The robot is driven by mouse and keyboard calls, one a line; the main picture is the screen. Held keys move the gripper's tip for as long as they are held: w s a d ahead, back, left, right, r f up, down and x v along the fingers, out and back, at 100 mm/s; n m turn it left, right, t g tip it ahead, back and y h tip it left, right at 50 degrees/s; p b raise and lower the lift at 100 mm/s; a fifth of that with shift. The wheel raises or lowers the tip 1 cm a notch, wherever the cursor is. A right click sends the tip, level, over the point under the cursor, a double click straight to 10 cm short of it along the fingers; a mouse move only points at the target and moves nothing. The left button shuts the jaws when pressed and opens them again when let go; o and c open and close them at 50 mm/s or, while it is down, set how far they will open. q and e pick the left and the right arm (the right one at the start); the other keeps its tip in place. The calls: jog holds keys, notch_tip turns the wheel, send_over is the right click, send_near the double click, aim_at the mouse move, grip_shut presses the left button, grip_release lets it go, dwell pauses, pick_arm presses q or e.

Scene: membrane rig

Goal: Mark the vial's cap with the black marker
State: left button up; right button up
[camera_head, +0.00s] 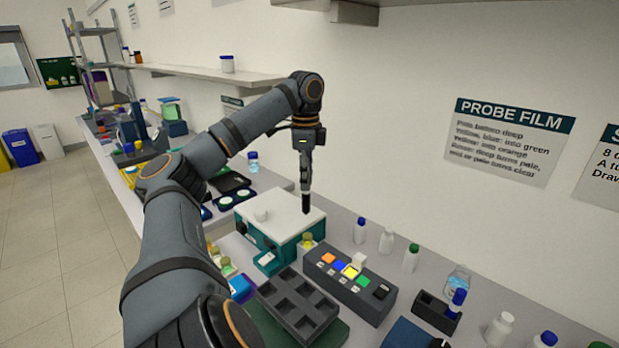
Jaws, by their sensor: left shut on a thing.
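My left gripper (305,180) is shut on a dark, slim thing that looks like the black marker (306,205). The marker points down, over the right part of a white-topped teal device (285,208); I cannot tell whether its tip touches the top. A small vial with a yellowish cap (307,241) stands at the device's front right corner, below the marker in the picture. More small capped vials (226,267) stand left of the device. I cannot tell which is the task's vial. My right gripper is out of view.
A dark block with coloured squares (345,287) and an empty compartment rack (298,303) lie in front of the device. Several bottles, such as a green-capped one (411,258), stand on the right. A shelf (215,75) hangs on the wall above.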

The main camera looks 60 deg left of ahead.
aim_at(308, 211)
pick_arm(q)
notch_tip(308, 211, down, 3)
jog(key=shift+w+r+b, duration=0.1)
jog(key=shift+r+b, duration=0.05)
jog(key=shift+b, duration=0.85)
jog(key=shift+w+f, duration=0.2)
jog(key=shift+w, duration=0.1)
jog(key=shift+r, duration=0.15)
jog(key=shift+f+b, duration=0.6)
notch_tip(308, 211, down, 3)
jog(key=b, duration=0.2)
jog(key=shift+b, duration=0.35)
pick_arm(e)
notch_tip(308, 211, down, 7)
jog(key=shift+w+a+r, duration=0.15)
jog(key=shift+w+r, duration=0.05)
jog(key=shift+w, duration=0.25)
pick_arm(q)
jog(key=shift+f+b, duration=0.35)
jog(key=shift+b, duration=0.05)
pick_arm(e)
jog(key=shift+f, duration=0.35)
